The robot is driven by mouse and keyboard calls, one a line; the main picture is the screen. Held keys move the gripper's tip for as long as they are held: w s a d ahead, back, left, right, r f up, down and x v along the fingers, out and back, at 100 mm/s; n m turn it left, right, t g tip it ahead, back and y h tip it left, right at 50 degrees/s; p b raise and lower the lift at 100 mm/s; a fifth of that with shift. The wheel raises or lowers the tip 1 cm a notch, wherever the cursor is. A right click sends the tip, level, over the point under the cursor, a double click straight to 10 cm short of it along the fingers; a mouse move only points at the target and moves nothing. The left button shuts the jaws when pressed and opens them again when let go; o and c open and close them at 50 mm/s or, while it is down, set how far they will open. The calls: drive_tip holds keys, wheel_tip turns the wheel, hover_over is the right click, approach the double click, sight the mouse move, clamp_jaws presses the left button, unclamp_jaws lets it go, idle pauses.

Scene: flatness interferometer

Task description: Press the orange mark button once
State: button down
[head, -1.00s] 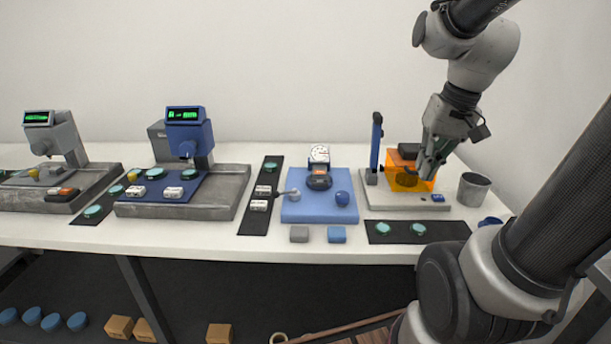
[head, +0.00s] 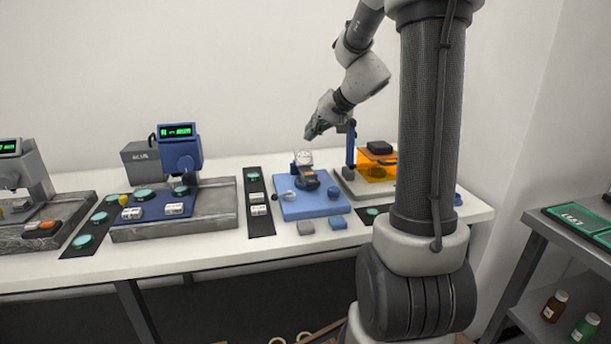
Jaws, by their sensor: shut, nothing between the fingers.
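Another orange piece (head: 48,225) lies on the grey instrument's base at far left. I cannot tell which is the mark button. My gripper (head: 310,133) is shut and empty. It appears just above the dial in the picture, apart from the orange patch, with its fingers pointing down and left.
An orange see-through box (head: 376,172) with a dark top stands right of a blue post (head: 351,145), partly behind my arm. A blue-headed instrument (head: 181,153) stands left. Grey (head: 305,228) and blue (head: 337,222) blocks lie at the front. A shelf unit (head: 570,240) stands at right.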

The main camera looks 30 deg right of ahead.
sight(312, 172)
drive_tip(key=shift+f, duration=0.1)
drive_tip(key=shift+f, duration=4.35)
drive_tip(key=shift+f, duration=0.1)
drive_tip(key=shift+f, duration=0.3)
drive_tip(key=shift+f, duration=0.45)
drive_tip(key=shift+r, duration=0.9)
drive_tip(key=shift+r, duration=2.5)
